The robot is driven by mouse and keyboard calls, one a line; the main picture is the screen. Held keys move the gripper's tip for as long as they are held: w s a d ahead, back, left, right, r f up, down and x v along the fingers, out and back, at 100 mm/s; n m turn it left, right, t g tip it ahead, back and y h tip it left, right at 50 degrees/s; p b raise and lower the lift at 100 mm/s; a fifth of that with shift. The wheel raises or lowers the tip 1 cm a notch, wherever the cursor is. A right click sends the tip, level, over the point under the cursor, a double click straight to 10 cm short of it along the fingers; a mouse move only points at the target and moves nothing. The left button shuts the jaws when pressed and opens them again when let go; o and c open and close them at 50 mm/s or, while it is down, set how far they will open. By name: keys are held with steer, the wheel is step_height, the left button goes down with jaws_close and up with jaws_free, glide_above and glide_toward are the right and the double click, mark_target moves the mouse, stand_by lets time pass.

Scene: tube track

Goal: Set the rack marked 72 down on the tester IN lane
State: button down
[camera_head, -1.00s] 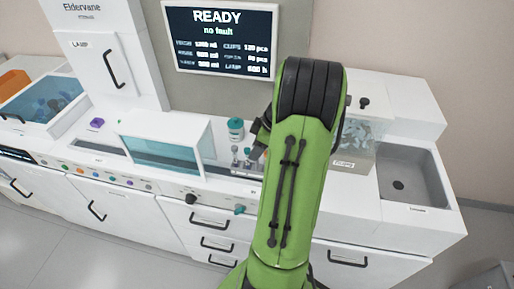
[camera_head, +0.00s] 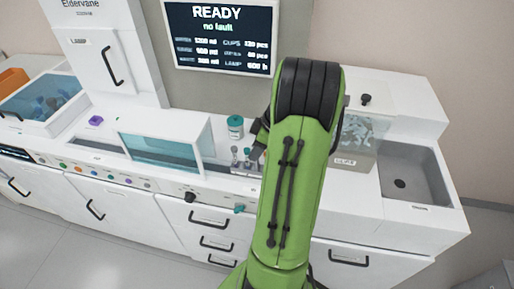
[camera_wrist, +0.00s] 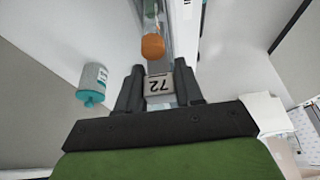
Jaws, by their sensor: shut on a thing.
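The rack marked 72 (camera_wrist: 160,86) shows in the wrist view as a small pale block with its number upside down. My gripper (camera_wrist: 158,80) is shut on it, one dark finger on each side. A tube with an orange cap (camera_wrist: 152,47) stands just beyond the label. A narrow pale strip runs along the counter behind the cap; I cannot tell whether it is the tester IN lane.
A teal-lidded bottle (camera_head: 235,127) stands behind the counter fittings; it also shows in the wrist view (camera_wrist: 92,85). A teal-windowed cover (camera_head: 160,150) is at left. The sink (camera_head: 405,175) and a clear cup box (camera_head: 355,140) are at right. The screen (camera_head: 220,38) reads READY.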

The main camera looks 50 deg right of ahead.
steer(key=c, duration=0.6)
jaws_free()
steer(key=shift+c, duration=0.2)
steer(key=shift+f, duration=0.1)
steer(key=p+v, duration=0.4)
steer(key=v, duration=1.2)
steer(key=shift+f, duration=0.1)
